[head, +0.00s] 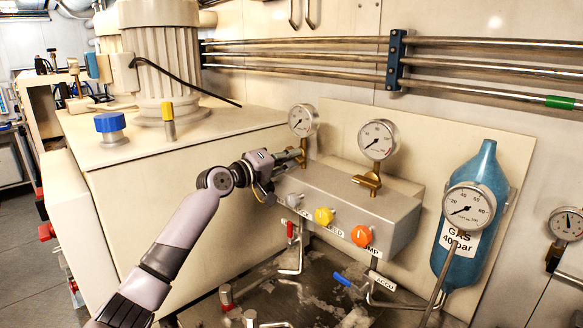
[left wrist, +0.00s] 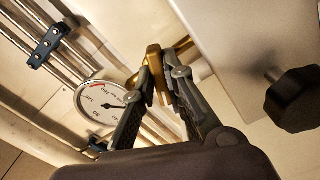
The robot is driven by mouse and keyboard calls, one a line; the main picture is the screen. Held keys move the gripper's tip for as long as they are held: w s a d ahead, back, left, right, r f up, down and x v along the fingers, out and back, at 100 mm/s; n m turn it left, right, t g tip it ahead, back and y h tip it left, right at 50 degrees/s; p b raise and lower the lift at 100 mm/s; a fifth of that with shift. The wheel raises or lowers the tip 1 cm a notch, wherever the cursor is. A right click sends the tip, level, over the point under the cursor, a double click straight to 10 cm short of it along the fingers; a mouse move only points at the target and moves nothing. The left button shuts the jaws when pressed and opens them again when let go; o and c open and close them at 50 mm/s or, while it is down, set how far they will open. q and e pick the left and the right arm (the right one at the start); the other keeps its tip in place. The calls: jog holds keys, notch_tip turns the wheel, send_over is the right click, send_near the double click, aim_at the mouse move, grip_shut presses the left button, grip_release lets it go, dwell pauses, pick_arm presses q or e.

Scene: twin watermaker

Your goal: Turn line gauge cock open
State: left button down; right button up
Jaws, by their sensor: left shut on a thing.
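The left small gauge (head: 302,121) stands on the grey manifold block (head: 345,205), and my left gripper (head: 298,156) is at the brass cock just below it. In the left wrist view, my left gripper's fingers (left wrist: 158,82) are closed around the brass cock (left wrist: 154,62). A gauge dial (left wrist: 102,102) shows behind the fingers. In the head view the gripper hides most of this cock, so its handle angle cannot be told. A second gauge (head: 378,139) stands to the right on its own brass cock (head: 368,181). My right gripper is not in view.
White, yellow (head: 324,216) and orange (head: 362,236) knobs line the block's front. A blue gas bottle (head: 483,160) with a gauge (head: 468,207) stands at the right. Steel pipes (head: 290,55) run along the back wall. A black knob (left wrist: 292,98) shows in the left wrist view.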

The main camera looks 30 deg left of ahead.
pick_arm(q)
jog(key=m+b, duration=0.1)
jog(key=m, duration=0.1)
jog(key=m+b, duration=0.1)
jog(key=shift+f+m+b, duration=0.25)
jog(key=shift+m+b, duration=0.1)
jog(key=shift+m, duration=0.05)
jog(key=m+b, duration=0.1)
jog(key=m, duration=0.1)
jog(key=shift+m+b, duration=0.3)
jog(key=shift+m, duration=0.1)
jog(key=m+b, duration=0.1)
jog(key=m, duration=0.2)
jog(key=shift+b, duration=0.3)
jog(key=shift+r+m+b, duration=0.1)
jog(key=shift+m+b, duration=0.4)
jog(key=shift+m, duration=1.1)
jog(key=c, duration=1.6)
grip_release()
jog(key=shift+r, duration=0.1)
jog(key=shift+c, duration=0.2)
